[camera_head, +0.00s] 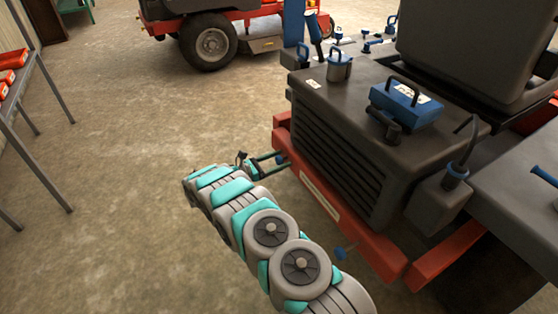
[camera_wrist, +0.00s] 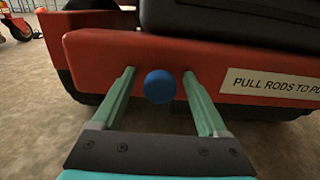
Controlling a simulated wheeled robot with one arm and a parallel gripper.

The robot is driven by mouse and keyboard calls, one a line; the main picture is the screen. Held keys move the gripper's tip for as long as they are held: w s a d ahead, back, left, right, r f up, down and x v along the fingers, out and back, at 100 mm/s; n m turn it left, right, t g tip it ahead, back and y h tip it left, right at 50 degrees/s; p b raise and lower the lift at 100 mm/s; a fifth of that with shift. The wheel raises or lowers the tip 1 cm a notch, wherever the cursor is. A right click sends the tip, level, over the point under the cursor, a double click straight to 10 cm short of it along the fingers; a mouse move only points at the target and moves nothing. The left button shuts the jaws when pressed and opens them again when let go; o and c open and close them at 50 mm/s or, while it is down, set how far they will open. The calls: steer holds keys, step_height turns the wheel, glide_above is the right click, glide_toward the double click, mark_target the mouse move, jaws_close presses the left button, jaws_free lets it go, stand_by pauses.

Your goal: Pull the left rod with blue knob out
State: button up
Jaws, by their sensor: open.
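The left rod's round blue knob (camera_wrist: 160,87) sits in front of the red bumper, left of the label, in the wrist view. The rod behind it is hidden. My gripper (camera_wrist: 159,72) is open, with one green finger on each side of the knob and a visible gap on both sides. The fingertips reach close to the bumper; I cannot tell if they touch it. Another blue knob (camera_head: 340,253) shows lower right on the bumper.
The red bumper (camera_head: 387,255) runs under the mower's dark grilled body. A white label (camera_wrist: 270,83) reads "PULL RODS TO P...", cut off. A second mower (camera_head: 215,42) stands at the back. A rack (camera_head: 37,62) is at far left. The floor between is open.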

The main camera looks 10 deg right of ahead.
jaws_close()
stand_by(0.4)
stand_by(0.9)
